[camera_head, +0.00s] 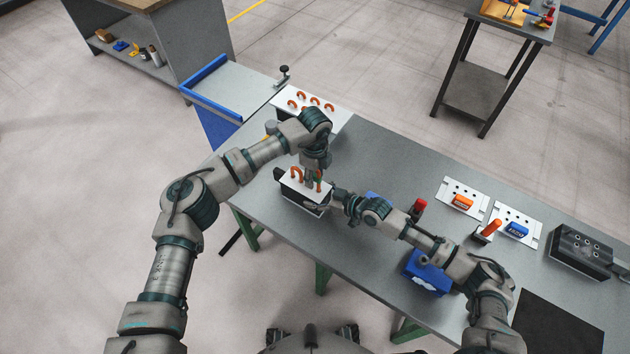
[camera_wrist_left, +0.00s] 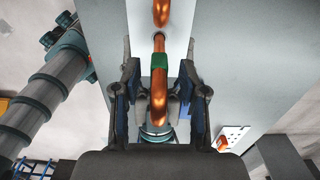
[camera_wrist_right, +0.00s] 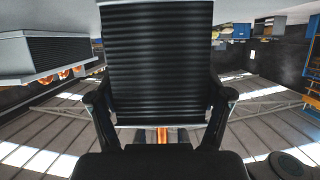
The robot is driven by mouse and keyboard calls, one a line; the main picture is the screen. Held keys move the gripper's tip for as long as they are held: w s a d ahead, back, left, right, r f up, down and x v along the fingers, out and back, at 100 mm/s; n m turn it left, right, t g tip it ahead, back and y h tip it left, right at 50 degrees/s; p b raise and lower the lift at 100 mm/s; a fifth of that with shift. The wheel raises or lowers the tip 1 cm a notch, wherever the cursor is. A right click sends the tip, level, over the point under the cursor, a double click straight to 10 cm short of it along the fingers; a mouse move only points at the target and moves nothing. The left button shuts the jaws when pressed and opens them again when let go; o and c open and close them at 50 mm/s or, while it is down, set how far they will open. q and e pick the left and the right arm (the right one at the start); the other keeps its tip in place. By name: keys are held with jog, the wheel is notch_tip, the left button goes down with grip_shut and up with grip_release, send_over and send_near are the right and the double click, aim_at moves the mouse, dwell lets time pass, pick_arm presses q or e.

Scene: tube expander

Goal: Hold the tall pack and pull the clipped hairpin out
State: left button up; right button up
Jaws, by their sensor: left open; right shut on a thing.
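The tall pack (camera_head: 303,197) has a white top and dark finned sides and stands on the grey table. Copper hairpins (camera_head: 296,174) stick out of its top. The clipped hairpin (camera_wrist_left: 159,95) carries a green clip (camera_wrist_left: 159,62). My left gripper (camera_wrist_left: 158,92) is open, its fingers on either side of the clipped hairpin, with gaps showing. In the head view my left gripper (camera_head: 314,177) points down over the pack's right part and partly hides the top. My right gripper (camera_wrist_right: 160,110) is shut on the finned pack (camera_wrist_right: 160,60), gripping it from the right.
Another white-topped pack (camera_head: 318,106) with several hairpins stands at the table's far left end. White plates with an orange block (camera_head: 462,201) and a blue block (camera_head: 517,230), a blue box (camera_head: 427,275) and a black holed block (camera_head: 580,252) lie to the right.

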pick_arm(q)
grip_shut()
jog(key=shift+r, duration=0.7)
dwell(0.3)
jog(key=shift+r, duration=5.45)
jog(key=shift+f+b, duration=0.35)
jog(key=shift+f, duration=0.1)
pick_arm(e)
jog(key=shift+d+f, duration=0.1)
jog(key=shift+o, duration=0.4)
jog(key=shift+w, duration=0.1)
jog(key=c, duration=0.6)
pick_arm(q)
jog(key=shift+w, duration=0.1)
pick_arm(e)
jog(key=o, duration=1.3)
jog(key=shift+c, duration=0.2)
